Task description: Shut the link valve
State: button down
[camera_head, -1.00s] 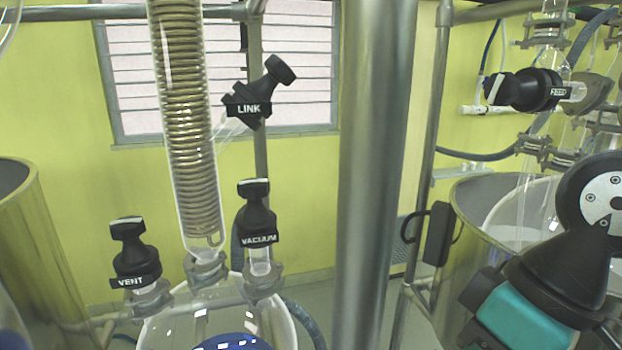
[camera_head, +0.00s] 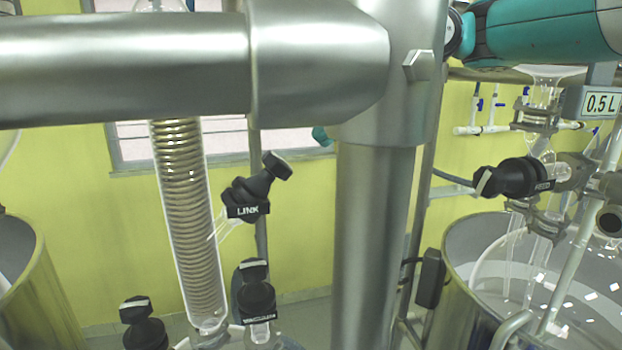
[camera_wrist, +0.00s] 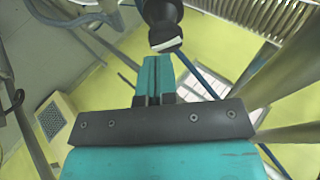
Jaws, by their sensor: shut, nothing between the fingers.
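The link valve (camera_head: 247,197) is a black valve with a white LINK label, on a glass side arm right of the coil condenser (camera_head: 182,210). Its knob (camera_head: 277,166) tilts up to the right. In the wrist view my gripper (camera_wrist: 153,62) is shut and empty. A black knob (camera_wrist: 163,20) with a white stripe lies just beyond the fingertips; no label shows there, and I cannot tell whether they touch. In the head view a small teal piece, seemingly of my gripper, shows beside the post, right of the link valve; the rest is hidden.
A thick steel post (camera_head: 372,240) and crossbar (camera_head: 130,65) stand in front, hiding much of my arm. The vacuum valve (camera_head: 256,295) is below the link valve, another black valve (camera_head: 142,325) at lower left. The feed valve (camera_head: 515,178) is at right.

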aim_at(277, 165)
jog(key=s+a+f+b, duration=0.1)
jog(key=a+f+b, duration=0.3)
jog(key=f+b, duration=0.1)
jog(key=shift+s, duration=0.2)
jog(key=shift+a+f, duration=0.1)
jog(key=shift+a, duration=0.05)
jog(key=shift+s+a+r+p, duration=0.15)
jog(key=shift+a+r+p, duration=0.3)
jog(key=shift+p, duration=2.05)
